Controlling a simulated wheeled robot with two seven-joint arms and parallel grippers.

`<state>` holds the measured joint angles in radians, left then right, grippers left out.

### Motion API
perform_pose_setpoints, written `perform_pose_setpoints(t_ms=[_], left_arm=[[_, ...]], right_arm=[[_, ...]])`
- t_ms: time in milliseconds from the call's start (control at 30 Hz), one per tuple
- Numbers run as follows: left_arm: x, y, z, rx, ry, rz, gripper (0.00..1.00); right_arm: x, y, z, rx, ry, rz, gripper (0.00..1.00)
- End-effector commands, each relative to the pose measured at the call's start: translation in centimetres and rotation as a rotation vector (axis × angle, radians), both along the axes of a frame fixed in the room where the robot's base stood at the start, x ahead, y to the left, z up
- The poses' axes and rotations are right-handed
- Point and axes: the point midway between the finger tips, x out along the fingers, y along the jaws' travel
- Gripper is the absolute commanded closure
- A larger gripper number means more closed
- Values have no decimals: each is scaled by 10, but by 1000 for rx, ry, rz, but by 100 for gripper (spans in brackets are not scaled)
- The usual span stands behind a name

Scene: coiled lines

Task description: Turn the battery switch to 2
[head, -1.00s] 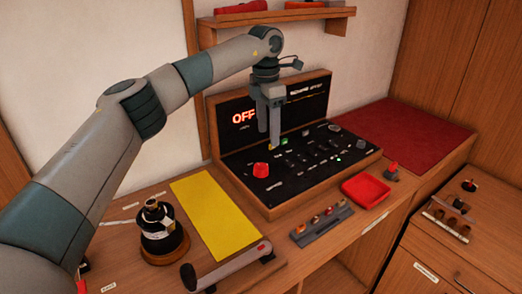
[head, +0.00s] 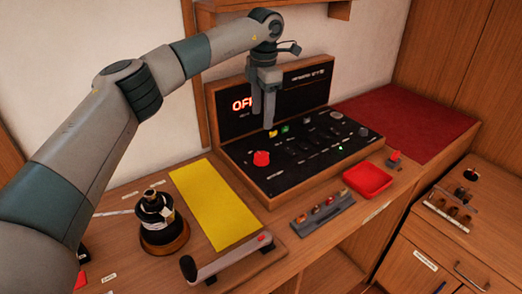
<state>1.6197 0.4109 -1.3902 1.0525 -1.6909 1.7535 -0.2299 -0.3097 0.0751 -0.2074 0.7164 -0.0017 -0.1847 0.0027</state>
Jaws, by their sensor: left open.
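The switch panel (head: 309,161) is a black board in a wooden frame, with an upright back part showing red lettering that starts with "OF", partly hidden by my gripper. A red knob (head: 261,158) stands at the panel's left side and looks like the battery switch; its position marks are too small to read. My left gripper (head: 268,127) is open, pointing down above the panel, just behind and slightly right of the red knob, and looks apart from it. My right gripper is not in view.
A yellow mat (head: 214,205) lies left of the panel. A black winch (head: 162,224) and a grey lever (head: 230,259) stand in front. A red tray (head: 367,179) and a grey block with small knobs (head: 323,209) lie right of front. A red mat (head: 403,120) covers the back right.

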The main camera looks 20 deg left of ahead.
Motion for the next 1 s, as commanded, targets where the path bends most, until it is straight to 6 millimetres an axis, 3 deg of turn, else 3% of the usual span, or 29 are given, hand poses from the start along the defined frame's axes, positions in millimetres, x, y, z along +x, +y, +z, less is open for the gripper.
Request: perform_pose_setpoints(t_ms=[300,700,1000], left_arm=[[1,2,-49,0,4,0,44],[4,5,-119,1,3,1,44],[6,5,-147,-1,2,-1,44]], right_arm=[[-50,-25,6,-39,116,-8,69],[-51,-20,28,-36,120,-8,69],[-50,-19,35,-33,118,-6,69]])
